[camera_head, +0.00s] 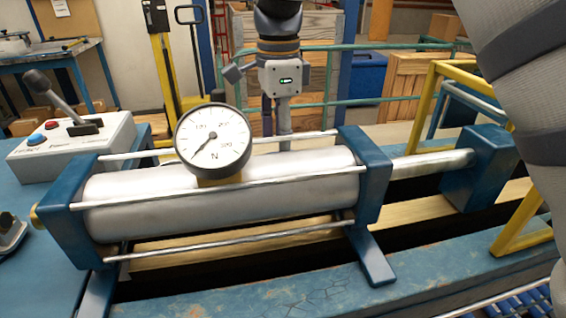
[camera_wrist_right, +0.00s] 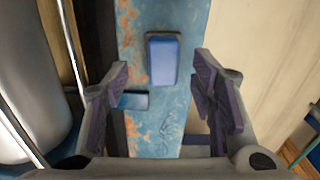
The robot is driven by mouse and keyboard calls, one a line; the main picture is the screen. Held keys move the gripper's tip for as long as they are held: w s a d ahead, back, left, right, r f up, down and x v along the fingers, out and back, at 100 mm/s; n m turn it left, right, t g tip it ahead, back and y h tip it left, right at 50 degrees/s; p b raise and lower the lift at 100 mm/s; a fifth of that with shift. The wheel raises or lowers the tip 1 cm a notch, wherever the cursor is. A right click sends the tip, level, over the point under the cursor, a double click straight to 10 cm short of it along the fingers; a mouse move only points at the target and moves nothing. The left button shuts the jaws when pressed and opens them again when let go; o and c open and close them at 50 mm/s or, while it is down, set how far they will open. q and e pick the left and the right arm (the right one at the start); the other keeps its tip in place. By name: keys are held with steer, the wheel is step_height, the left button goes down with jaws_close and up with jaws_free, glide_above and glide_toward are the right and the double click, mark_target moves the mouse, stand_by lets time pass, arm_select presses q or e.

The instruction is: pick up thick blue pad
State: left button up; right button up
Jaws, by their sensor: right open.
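A blue pad (camera_wrist_right: 162,58), a rounded rectangular block, lies on a worn blue beam (camera_wrist_right: 172,115) in the right wrist view. My right gripper (camera_wrist_right: 160,92) is open and empty, its two dark fingers spread apart. The pad shows beyond the fingertips, roughly between them and apart from both. In the head view my right gripper (camera_head: 282,82) points down behind the metal cylinder (camera_head: 225,200), which hides its fingertips. The pad cannot be made out in the head view. My left gripper is not in view.
A round gauge (camera_head: 213,142) stands on the cylinder, with rods (camera_head: 230,238) alongside. A smaller, darker blue piece (camera_wrist_right: 132,101) juts from the beam's left edge. A control box (camera_head: 75,142) with a lever stands at left. A yellow frame (camera_head: 525,225) is at right.

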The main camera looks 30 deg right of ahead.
steer(key=f, duration=0.4)
steer(key=shift+w+d+f, duration=0.15)
steer(key=shift+d+f, duration=0.15)
steer(key=shift+f, duration=0.05)
jaws_close()
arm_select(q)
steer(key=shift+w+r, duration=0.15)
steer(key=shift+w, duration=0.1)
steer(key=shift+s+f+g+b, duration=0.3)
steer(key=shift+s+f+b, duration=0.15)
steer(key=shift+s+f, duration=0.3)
arm_select(e)
step_height(320, 180, up, 18)
